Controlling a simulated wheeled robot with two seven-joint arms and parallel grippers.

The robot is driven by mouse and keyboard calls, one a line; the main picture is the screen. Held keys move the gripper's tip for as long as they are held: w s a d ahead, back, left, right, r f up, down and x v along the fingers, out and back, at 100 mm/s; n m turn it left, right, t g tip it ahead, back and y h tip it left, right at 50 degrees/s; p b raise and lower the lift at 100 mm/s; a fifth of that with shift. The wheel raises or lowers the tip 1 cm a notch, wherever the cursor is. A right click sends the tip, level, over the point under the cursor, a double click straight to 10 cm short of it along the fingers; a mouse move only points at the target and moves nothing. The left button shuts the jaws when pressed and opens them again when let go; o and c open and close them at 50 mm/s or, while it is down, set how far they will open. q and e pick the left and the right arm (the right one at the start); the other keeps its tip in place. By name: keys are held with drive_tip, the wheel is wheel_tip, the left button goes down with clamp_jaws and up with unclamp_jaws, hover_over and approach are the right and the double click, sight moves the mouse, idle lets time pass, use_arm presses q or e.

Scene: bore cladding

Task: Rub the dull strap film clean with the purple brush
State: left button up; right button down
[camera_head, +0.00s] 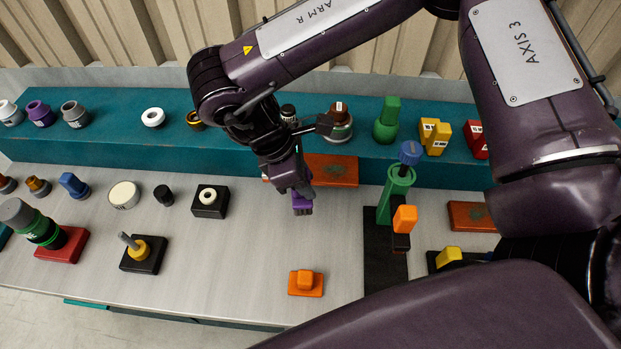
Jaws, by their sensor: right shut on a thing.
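My right gripper (298,184) is shut on the purple brush (302,205); its fingers hide most of the brush. It is over the front worktop, just left of an orange plate (345,172) with a dull greenish patch on its face. A second orange-brown plate (472,217) with a dull patch lies further right. I cannot tell from the picture which plate is the strap. My left gripper is out of view.
A green cylinder on a black stand (382,245) with an orange block (404,219) rises right of the gripper. An orange block on a plate (306,283) sits in front. Bare worktop (240,260) lies between.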

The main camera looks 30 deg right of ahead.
drive_tip(key=n, duration=0.2)
drive_tip(key=n+t, duration=0.1)
drive_tip(key=n, duration=0.1)
drive_tip(key=n+t, duration=0.1)
drive_tip(key=n, duration=0.1)
drive_tip(key=shift+w+r, duration=0.4)
drive_tip(key=n, duration=0.1)
drive_tip(key=n+t, duration=0.1)
drive_tip(key=shift+w+d+r+n+p, duration=0.1)
drive_tip(key=shift+w+d+n+p, duration=0.1)
drive_tip(key=shift+w+n+p, duration=0.15)
drive_tip(key=n, duration=0.2)
drive_tip(key=d+n+t+y, duration=0.1)
drive_tip(key=n, duration=0.1)
drive_tip(key=w+n+t, duration=0.1)
drive_tip(key=n, duration=0.1)
drive_tip(key=shift+d+r+y, duration=0.15)
drive_tip(key=shift+d+y, duration=0.05)
drive_tip(key=shift+y, duration=0.1)
drive_tip(key=w+d+r+n+y+p, duration=0.1)
drive_tip(key=w+d+n+y, duration=0.1)
drive_tip(key=n, duration=0.7)
drive_tip(key=w+d+r+n+g+y+p, duration=0.1)
drive_tip(key=d+n+y, duration=0.3)
drive_tip(key=n, duration=0.6)
drive_tip(key=w+d+r, duration=0.1)
drive_tip(key=d, duration=0.1)
drive_tip(key=shift+w+d+y, duration=0.2)
drive_tip(key=shift+d+y, duration=0.1)
drive_tip(key=shift+d, duration=0.1)
